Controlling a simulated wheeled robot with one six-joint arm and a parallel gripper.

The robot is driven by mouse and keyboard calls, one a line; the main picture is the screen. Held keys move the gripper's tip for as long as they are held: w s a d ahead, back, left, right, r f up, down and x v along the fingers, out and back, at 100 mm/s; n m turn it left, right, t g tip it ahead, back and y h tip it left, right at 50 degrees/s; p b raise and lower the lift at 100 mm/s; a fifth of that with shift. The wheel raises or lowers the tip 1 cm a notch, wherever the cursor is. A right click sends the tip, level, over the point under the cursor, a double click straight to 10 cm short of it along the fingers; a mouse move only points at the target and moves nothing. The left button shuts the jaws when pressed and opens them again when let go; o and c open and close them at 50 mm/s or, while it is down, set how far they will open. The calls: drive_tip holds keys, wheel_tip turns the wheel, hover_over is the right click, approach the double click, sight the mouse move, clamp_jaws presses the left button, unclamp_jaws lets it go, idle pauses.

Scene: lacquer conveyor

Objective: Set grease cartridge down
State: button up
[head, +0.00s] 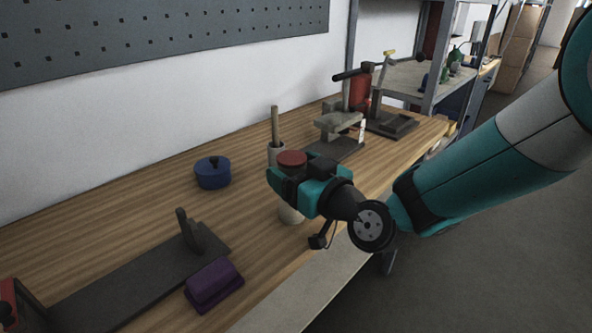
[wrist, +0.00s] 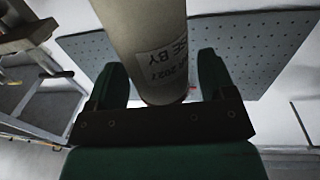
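The grease cartridge (head: 290,213) is a cream cylinder, upright, with a dark red top (head: 292,158). Its lower end appears to stand on the wooden bench near the front edge. My gripper (head: 296,180) reaches it from the right, with its fingers around the upper body just below the red top. In the wrist view the cartridge (wrist: 145,35), with a printed date label, is between the two dark green fingers (wrist: 163,75). A narrow gap shows beside the cartridge, clearest by the right finger, so the fingers look open around it. The gripper hides the cartridge's middle in the head view.
A holder with a wooden handle (head: 275,128) stands close behind the cartridge. A blue lidded pot (head: 212,173) is to the left. A purple block (head: 213,283) and dark plate (head: 130,288) lie nearer. A press-like fixture (head: 340,122) stands behind to the right. Bench between pot and cartridge is clear.

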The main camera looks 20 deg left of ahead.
drive_tip(key=shift+r, duration=0.15)
drive_tip(key=b+v, duration=0.7)
drive_tip(key=v, duration=0.5)
